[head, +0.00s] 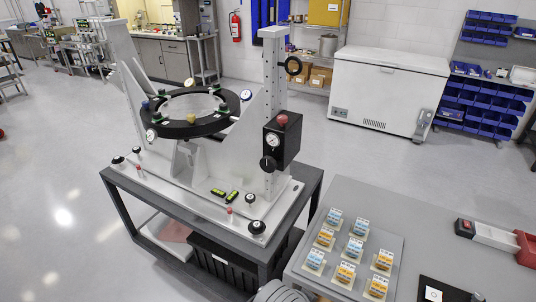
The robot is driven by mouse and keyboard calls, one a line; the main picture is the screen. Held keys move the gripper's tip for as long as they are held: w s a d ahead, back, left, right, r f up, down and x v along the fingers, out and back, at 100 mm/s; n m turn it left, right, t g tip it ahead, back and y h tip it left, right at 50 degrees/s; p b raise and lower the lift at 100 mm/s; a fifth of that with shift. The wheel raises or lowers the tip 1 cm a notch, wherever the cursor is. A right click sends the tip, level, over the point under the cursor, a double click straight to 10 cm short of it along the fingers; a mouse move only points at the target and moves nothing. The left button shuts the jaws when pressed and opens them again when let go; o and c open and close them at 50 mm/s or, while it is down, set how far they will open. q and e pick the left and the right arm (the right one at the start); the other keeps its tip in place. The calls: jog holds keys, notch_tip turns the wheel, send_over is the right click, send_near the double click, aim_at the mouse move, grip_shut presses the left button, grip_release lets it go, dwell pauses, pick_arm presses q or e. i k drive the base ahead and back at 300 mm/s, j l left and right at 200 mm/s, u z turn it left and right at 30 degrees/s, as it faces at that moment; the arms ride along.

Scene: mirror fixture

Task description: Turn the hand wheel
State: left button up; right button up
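A small black hand wheel (300,66) sticks out from the right side of the tall pale post (271,100) on the mirror fixture. A black box (284,145) is mounted lower on the same post, with a red knob (283,121) on top, a white dial (272,140) and a round black knob (268,164) on its front. The large black mirror ring (190,130) is held between the fixture's uprights. Neither of my grippers shows in the head view, and nothing is seen touching the wheel.
The fixture stands on a grey cart (262,250). A white chest freezer (385,95) stands behind. Open floor lies left of the cart and between it and the freezer.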

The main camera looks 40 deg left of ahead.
aim_at(267, 163)
jog(key=i+l+u, duration=0.1)
jog(key=u, duration=0.35)
jog(key=i+l+u, duration=0.1)
jog(key=l+u, duration=0.15)
jog(key=u, duration=0.25)
jog(key=l+u, duration=0.25)
jog(key=u, duration=0.2)
